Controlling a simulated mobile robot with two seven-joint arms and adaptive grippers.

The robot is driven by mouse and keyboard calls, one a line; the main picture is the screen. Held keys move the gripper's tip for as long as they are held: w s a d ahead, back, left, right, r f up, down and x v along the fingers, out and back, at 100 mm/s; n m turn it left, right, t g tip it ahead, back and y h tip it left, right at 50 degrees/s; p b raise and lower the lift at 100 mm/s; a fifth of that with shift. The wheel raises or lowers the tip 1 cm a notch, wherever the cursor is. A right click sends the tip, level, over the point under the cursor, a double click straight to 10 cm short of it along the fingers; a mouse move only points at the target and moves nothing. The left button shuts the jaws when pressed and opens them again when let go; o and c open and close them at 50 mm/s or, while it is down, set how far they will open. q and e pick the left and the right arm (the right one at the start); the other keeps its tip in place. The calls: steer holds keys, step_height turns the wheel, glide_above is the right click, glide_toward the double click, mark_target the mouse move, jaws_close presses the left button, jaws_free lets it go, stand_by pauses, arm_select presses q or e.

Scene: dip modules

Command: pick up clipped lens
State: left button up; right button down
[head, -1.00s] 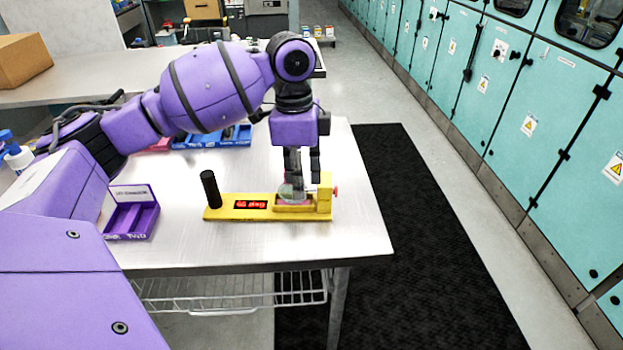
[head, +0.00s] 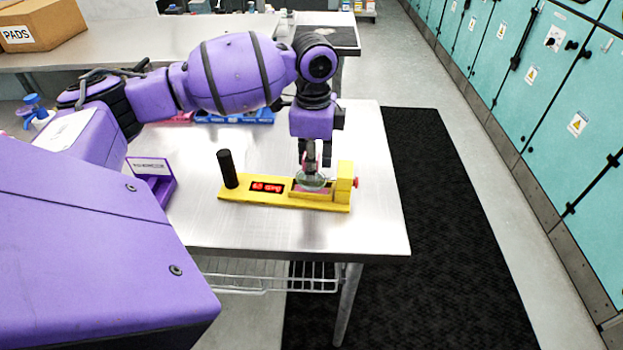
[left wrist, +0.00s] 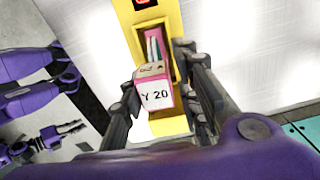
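The clipped lens is a round clear lens (head: 312,181) held in a pink clip with a white "Y 20" label (left wrist: 155,95). It stands upright at the pocket of a yellow fixture (head: 232,193), which has a red display and a black post. My left gripper (head: 314,160) points down over it. In the left wrist view its fingers (left wrist: 157,72) are on either side of the clip, with a gap visible on the right side; firm contact cannot be seen. My right gripper (left wrist: 80,127) shows small at the lower left of that view, fingers apart and empty.
A purple labelled tray (head: 160,185) sits left of the fixture. Blue bins (head: 240,117) stand behind my left arm. The metal table (head: 370,225) is clear right of the fixture. A black mat (head: 430,220) and teal cabinets (head: 590,110) lie beyond its right edge.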

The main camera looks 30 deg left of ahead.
mark_target(311, 190)
arm_select(q)
steer(key=f, duration=0.3)
steer(key=shift+s+a+f, duration=0.15)
steer(key=shift+s+f, duration=0.1)
steer(key=shift+f, duration=0.1)
steer(key=shift+w+f, duration=0.1)
steer(key=shift+f, duration=0.1)
jaws_close()
